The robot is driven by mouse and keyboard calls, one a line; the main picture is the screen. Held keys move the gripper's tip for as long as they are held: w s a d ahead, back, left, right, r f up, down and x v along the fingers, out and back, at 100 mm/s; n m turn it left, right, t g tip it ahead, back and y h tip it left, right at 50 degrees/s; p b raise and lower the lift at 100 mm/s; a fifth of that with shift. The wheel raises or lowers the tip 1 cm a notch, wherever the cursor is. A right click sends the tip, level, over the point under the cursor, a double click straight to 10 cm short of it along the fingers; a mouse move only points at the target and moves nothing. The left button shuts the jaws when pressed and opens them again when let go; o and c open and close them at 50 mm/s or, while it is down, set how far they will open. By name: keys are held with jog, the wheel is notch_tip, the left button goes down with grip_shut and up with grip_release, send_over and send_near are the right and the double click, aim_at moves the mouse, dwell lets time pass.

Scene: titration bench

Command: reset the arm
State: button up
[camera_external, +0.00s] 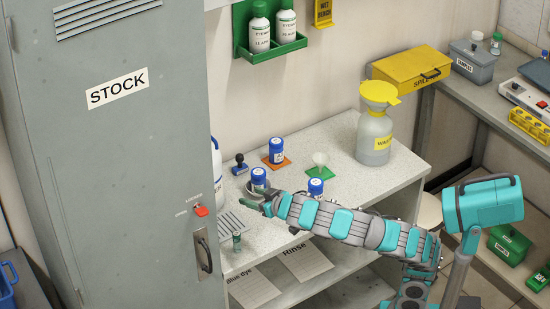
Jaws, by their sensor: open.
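My arm reaches left across the front of the grey speckled bench (335,138), with its links in teal and grey. My gripper (262,206) is at the arm's left end, low over the bench's front left part. It is open, and I see nothing held in it. A blue-capped jar (259,178) stands just behind the gripper. A second blue-capped jar (316,187) stands right behind the arm, partly hidden by it. A small dark green-capped vial (237,241) stands at the front left edge, below the gripper.
A grey STOCK cabinet (120,150) closes off the left. A blue-capped jar on an orange mat (287,164), a stamp (240,164), a funnel on a green mat (331,173) and a yellow-topped waste bottle (375,140) stand farther back. Bench space left of the waste bottle is clear.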

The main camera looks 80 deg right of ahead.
jog(key=d+r+n+t+y+p, duration=0.2)
jog(key=d+r+n+p, duration=0.3)
jog(key=d, duration=0.7)
jog(key=s+a+f+n+y+b, duration=0.1)
jog(key=s+a+f+y+b, duration=0.2)
jog(key=a+f+b, duration=0.25)
jog(key=s+a+f+n+g+y+b, duration=0.1)
jog(key=s+a+f+y+b, duration=0.2)
jog(key=a+f+b, duration=0.3)
jog(key=s+a+f+y+b, duration=0.3)
jog(key=a+f+b, duration=0.15)
jog(key=f, duration=0.35)
jog(key=s+d+f+g+p, duration=0.3)
jog(key=s+f+g+p, duration=0.1)
jog(key=s+f, duration=0.3)
jog(key=s+d+f+g+h+p, duration=0.1)
jog(key=s+d+f+g+p, duration=0.2)
jog(key=s+f, duration=0.5)
jog(key=s+d+f+g+h+p, duration=0.1)
jog(key=s+d+f+g+p, duration=0.2)
jog(key=s, duration=0.9)
notch_tip(320, 180, down, 5)
jog(key=g+p, duration=0.2)
jog(key=p, duration=0.1)
jog(key=shift+r+g, duration=0.2)
jog(key=shift+g, duration=0.2)
jog(key=shift+d, duration=0.1)
